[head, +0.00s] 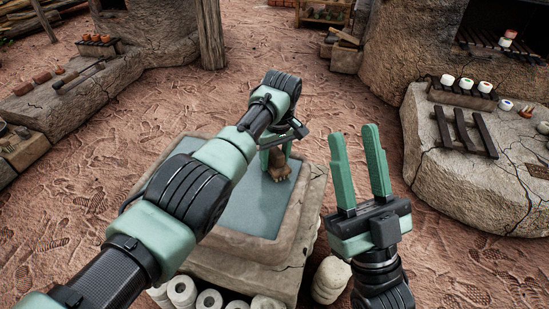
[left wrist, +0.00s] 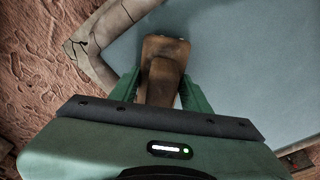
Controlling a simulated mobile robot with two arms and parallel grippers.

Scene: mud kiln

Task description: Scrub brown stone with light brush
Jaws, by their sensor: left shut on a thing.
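My left gripper (head: 277,150) reaches over the stone basin (head: 304,207) and is shut on a brown, blocky thing that looks like the brown stone (head: 280,171). In the left wrist view the brown stone (left wrist: 162,62) sits between the green fingers, longish with a darker far end. It is over the flat blue-grey surface inside the basin; I cannot tell whether it touches it. My right gripper (head: 355,145) is open and empty, pointing up at the basin's right. I cannot make out a light brush in either view.
White rolls (head: 183,292) and a stack of pale rounded pieces (head: 331,279) stand at the basin's foot. A stone ledge at the right holds white cups (head: 466,84) and a dark rack (head: 463,132). A ledge at the left (head: 75,104) holds small brown pieces. Open ground lies between.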

